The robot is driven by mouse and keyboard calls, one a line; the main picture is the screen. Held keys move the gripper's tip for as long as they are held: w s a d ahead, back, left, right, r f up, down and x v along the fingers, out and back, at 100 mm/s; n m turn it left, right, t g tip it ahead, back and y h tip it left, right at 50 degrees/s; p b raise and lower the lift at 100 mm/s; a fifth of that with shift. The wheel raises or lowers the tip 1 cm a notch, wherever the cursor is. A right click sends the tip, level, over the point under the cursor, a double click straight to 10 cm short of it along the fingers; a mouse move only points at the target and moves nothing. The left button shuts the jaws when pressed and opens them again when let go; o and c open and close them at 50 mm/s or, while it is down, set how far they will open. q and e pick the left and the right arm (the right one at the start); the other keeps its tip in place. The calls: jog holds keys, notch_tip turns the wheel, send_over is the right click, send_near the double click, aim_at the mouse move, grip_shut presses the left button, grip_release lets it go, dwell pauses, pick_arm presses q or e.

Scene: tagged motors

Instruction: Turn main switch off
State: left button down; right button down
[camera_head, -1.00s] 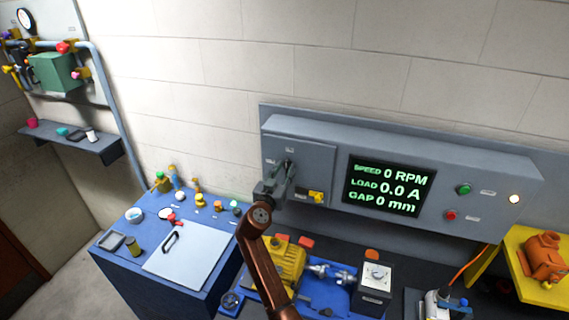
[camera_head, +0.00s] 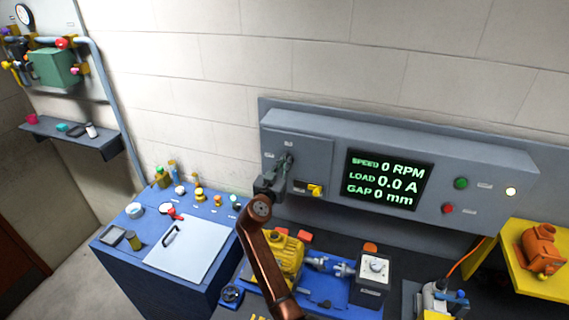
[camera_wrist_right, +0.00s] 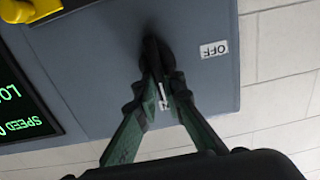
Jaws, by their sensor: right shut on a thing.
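The main switch (camera_wrist_right: 155,50) is a dark handle on the left part of the grey control panel (camera_head: 450,165). My right gripper (camera_head: 286,165) reaches up to it from below, and its green-grey fingers are shut on the handle. In the right wrist view the fingertips (camera_wrist_right: 158,82) come together at the handle and hide much of it. A white label reading OFF (camera_wrist_right: 214,49) is beside the switch, to its right in that view. The exact angle of the handle is hard to tell. My left gripper is not in view.
A yellow part (camera_head: 315,190) sticks out of the panel close to the gripper. The display (camera_head: 388,181) shows 0 RPM, 0.0 A and 0 mm. Below are a yellow motor (camera_head: 287,255) on a blue base and a blue cabinet (camera_head: 135,275).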

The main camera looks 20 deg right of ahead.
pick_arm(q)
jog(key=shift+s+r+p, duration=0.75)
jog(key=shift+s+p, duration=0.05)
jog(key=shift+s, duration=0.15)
pick_arm(e)
jog(key=shift+w+a+f+n, duration=0.1)
jog(key=shift+a+f+n, duration=0.05)
jog(key=shift+n, duration=2.85)
jog(key=shift+w+a+f+n, duration=0.15)
jog(key=shift+f+n, duration=0.05)
jog(key=shift+n, duration=2.8)
jog(key=shift+w+a+f+n, duration=0.1)
jog(key=shift+a+f+n, duration=0.05)
jog(key=shift+n, duration=2.85)
jog(key=c, duration=2)
grip_release()
jog(key=shift+f, duration=0.1)
jog(key=shift+c, duration=0.2)
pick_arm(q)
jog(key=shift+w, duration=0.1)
